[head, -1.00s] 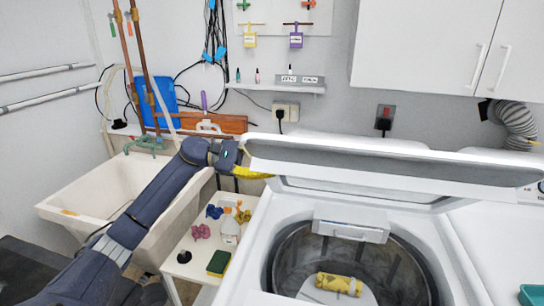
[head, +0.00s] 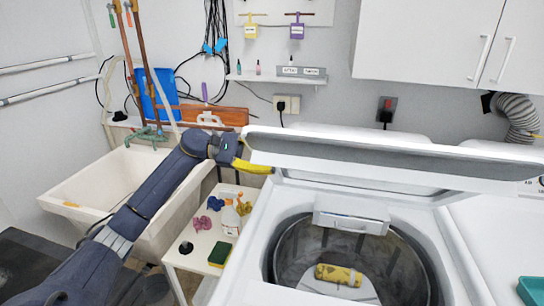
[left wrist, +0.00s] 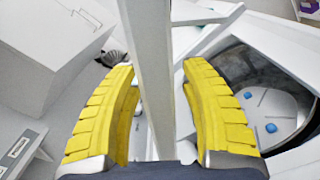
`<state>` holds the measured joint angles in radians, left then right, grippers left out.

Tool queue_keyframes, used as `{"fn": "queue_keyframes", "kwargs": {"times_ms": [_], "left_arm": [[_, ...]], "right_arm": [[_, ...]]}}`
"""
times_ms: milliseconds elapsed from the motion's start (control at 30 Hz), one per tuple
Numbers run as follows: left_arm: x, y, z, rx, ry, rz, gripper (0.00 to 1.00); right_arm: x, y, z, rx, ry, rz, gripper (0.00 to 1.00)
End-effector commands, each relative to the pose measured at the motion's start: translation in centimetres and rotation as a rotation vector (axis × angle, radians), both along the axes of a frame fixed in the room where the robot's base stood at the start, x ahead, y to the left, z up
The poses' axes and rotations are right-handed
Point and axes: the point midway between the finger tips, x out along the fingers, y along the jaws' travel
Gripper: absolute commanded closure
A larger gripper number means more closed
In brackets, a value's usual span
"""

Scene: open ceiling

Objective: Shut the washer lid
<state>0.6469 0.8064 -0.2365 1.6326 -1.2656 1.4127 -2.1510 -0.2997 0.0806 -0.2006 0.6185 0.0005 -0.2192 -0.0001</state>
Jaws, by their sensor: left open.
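The washer lid (head: 390,163) is white and stands raised, tilted over the back of the open washer (head: 240,270). The round drum (head: 410,270) shows below it, with a yellow rolled thing (head: 338,275) inside. My left gripper (head: 268,169) is at the lid's left front corner. In the left wrist view its yellow fingers (left wrist: 158,110) are open, one on each side of the lid's edge (left wrist: 148,60), with gaps showing between fingers and lid. My right gripper is not in view.
A small white table (head: 190,255) with bottles and a sponge stands left of the washer, beside a utility sink (head: 85,185). A white wall cabinet (head: 430,40) hangs above right. A teal tray (head: 532,290) lies at the right.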

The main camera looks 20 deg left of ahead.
Motion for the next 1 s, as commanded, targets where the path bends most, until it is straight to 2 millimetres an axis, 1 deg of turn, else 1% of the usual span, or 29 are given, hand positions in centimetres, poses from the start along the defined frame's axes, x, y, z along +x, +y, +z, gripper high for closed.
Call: {"fn": "queue_keyframes", "kwargs": {"times_ms": [167,400,600,800,1000], "left_arm": [[-0.3,2.1,0.0,0.001,0.001,0.004,0.55],[-1.2,6.2,-0.1,0.001,0.002,0.003,0.55],[-1.8,9.1,0.0,0.000,0.001,0.001,0.55],[-2.1,10.9,0.0,0.001,0.001,0.001,0.55],[-2.3,11.5,0.0,0.000,0.000,0.000,0.55]], "right_arm": [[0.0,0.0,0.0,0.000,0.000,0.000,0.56],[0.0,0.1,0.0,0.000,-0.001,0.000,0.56],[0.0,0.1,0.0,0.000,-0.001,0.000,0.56],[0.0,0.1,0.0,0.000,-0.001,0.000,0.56],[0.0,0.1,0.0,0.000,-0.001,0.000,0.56]]}}
